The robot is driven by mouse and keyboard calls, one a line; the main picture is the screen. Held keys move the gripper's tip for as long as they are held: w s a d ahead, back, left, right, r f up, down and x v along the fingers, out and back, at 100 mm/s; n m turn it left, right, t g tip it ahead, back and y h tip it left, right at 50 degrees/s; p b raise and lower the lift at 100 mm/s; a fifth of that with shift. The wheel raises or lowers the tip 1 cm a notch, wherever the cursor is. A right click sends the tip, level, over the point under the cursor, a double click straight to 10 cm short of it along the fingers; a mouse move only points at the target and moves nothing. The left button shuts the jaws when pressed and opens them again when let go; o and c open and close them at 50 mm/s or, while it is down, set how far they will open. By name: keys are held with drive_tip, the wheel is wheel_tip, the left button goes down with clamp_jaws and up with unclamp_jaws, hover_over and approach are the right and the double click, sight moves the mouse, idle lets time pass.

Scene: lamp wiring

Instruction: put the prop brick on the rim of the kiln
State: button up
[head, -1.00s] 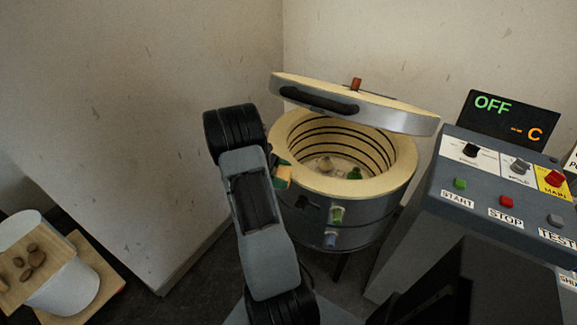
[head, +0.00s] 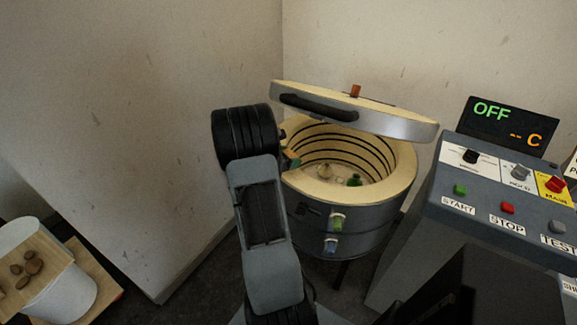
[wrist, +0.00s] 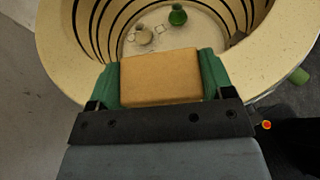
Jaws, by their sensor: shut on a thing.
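The prop brick (wrist: 161,76) is a tan block between the green fingers of my gripper (wrist: 160,80) in the wrist view. My gripper is shut on it. The kiln (head: 345,215) is a round grey drum with a cream rim (head: 350,191). In the wrist view the brick overlaps the near part of the rim (wrist: 68,62); I cannot tell whether it touches. In the head view my arm hides most of the gripper, at the rim's left side. The kiln lid (head: 350,110) is raised above the opening.
Inside the kiln are a green vessel (wrist: 178,14) and a pale cup (wrist: 144,35). A control panel (head: 505,195) with buttons stands at right, its display (head: 508,125) reading OFF. A white bucket (head: 60,290) with a board of brown lumps stands at left.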

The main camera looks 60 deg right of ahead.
drive_tip(key=shift+f, duration=1.8)
drive_tip(key=shift+f, duration=0.1)
drive_tip(key=o, duration=1)
drive_tip(key=shift+o, duration=0.2)
drive_tip(key=shift+a+r, duration=0.1)
drive_tip(key=shift+r, duration=0.1)
drive_tip(key=v, duration=1.2)
drive_tip(key=s+a+r+m+t+y, duration=0.1)
drive_tip(key=a+r+m+t+y, duration=0.1)
drive_tip(key=a, duration=0.9)
drive_tip(key=s+a+r+m+t+y, duration=0.2)
drive_tip(key=a+m+y, duration=0.4)
drive_tip(key=a, duration=0.5)
drive_tip(key=s+a+r+m+t+y, duration=0.2)
drive_tip(key=a+r+m+t+y, duration=0.1)
drive_tip(key=a, duration=0.8)
drive_tip(key=shift+a+r+m+t+y+b, duration=0.2)
drive_tip(key=shift+m+t+y+b, duration=0.15)
drive_tip(key=shift+m+t+y, duration=0.7)
